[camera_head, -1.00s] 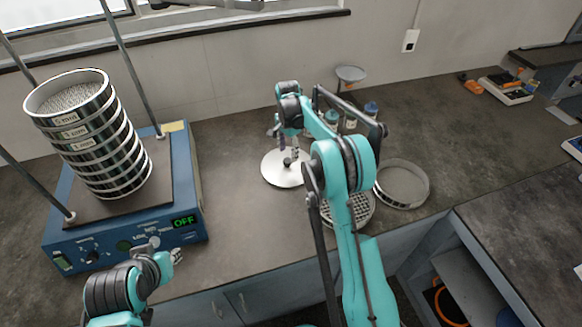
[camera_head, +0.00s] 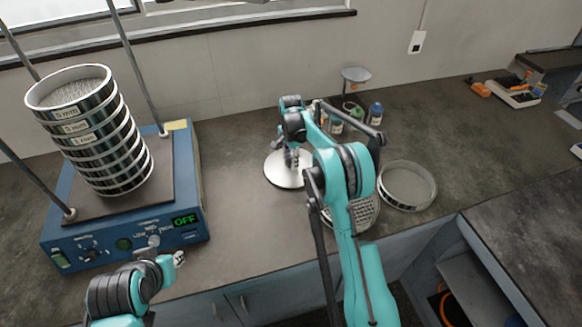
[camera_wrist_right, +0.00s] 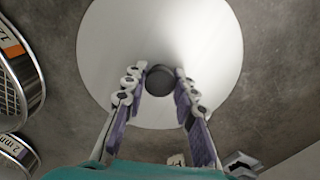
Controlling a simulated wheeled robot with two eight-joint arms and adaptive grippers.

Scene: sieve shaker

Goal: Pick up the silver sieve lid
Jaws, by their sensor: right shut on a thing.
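The silver sieve lid (camera_head: 285,176) is a pale round disc on the dark counter in the middle of the head view. In the right wrist view the lid (camera_wrist_right: 160,30) fills the upper middle, with a dark round knob (camera_wrist_right: 160,80) at its centre. My right gripper (camera_head: 292,158) is over the lid, and in the right wrist view its two fingers (camera_wrist_right: 160,84) are on either side of the knob, shut on it. The lid looks flat on the counter. My left gripper (camera_head: 172,262) is at lower left in front of the shaker, and its jaw state is unclear.
A blue shaker (camera_head: 185,190) reading OFF carries a tilted sieve stack (camera_head: 95,135) on the left. The counter between shaker and lid is clear.

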